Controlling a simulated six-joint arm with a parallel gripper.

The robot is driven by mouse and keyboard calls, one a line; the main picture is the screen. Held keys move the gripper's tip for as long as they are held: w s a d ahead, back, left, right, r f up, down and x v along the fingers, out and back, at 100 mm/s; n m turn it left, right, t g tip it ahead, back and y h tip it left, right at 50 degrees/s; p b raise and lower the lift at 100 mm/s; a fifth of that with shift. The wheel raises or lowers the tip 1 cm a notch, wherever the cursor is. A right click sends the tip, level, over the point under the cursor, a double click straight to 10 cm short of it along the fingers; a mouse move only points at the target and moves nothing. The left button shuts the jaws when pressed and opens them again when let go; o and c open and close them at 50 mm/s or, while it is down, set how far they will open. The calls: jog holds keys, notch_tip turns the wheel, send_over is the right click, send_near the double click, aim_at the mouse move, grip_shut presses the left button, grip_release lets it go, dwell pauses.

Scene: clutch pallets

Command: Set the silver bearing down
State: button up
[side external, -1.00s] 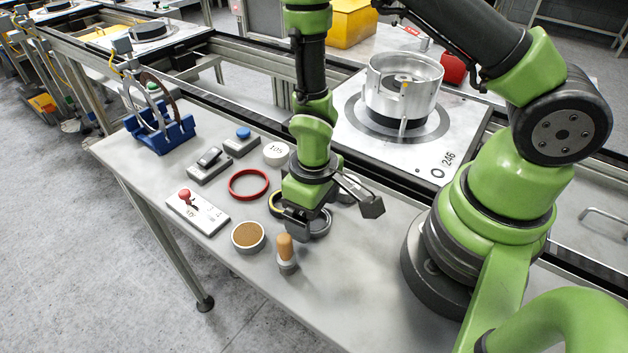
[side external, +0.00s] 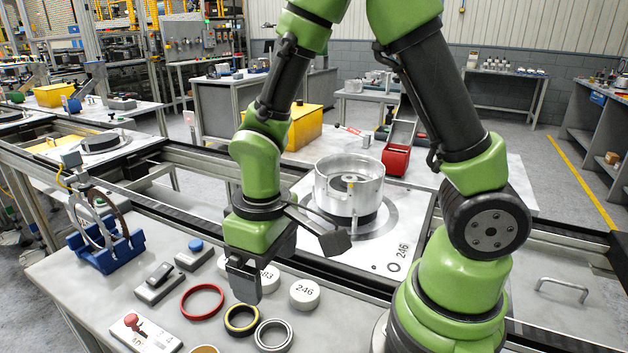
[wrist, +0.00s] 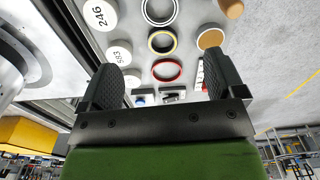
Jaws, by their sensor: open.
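The silver bearing (side external: 273,335) is a metal ring lying flat on the grey table near the bottom of the side view. In the wrist view the silver bearing (wrist: 160,11) lies at the top edge, partly cut off. My gripper (side external: 245,295) is open and empty, raised above the table behind and left of the bearing, apart from it. The wrist view shows my gripper (wrist: 160,72) with its two black fingers spread wide and nothing held between them.
A yellow-edged ring (side external: 242,320), a red ring (side external: 202,301) and a white cap marked 246 (side external: 304,293) lie close by. A blue rack (side external: 107,251) holds rings at the table's left. A metal housing (side external: 349,187) stands on the pallet behind.

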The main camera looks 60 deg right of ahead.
jog(key=s+d+r+m+t+y, duration=0.1)
jog(key=s+r+m+t, duration=0.1)
jog(key=r, duration=0.6)
jog(key=s+d+r+m+t+y, duration=0.1)
jog(key=s+r+t, duration=0.3)
jog(key=r, duration=0.5)
jog(key=shift+s+d+m+t, duration=0.3)
jog(key=shift+s+d+m, duration=0.25)
jog(key=shift+s+m, duration=0.35)
jog(key=shift+o, duration=0.3)
jog(key=shift+s+r, duration=0.35)
jog(key=shift+s, duration=0.15)
jog(key=g+h, duration=0.2)
jog(key=g, duration=0.5)
send_over(276, 341)
jog(key=s, duration=0.1)
jog(key=shift+m, duration=0.3)
notch_tip(276, 341, down, 26)
jog(key=shift+a+r, duration=0.1)
jog(key=shift+w+f, duration=0.15)
jog(key=shift+f, duration=0.75)
jog(key=shift+w+f, duration=0.2)
jog(key=shift+f, duration=0.7)
jog(key=shift+w+f, duration=0.15)
jog(key=shift+f, duration=0.75)
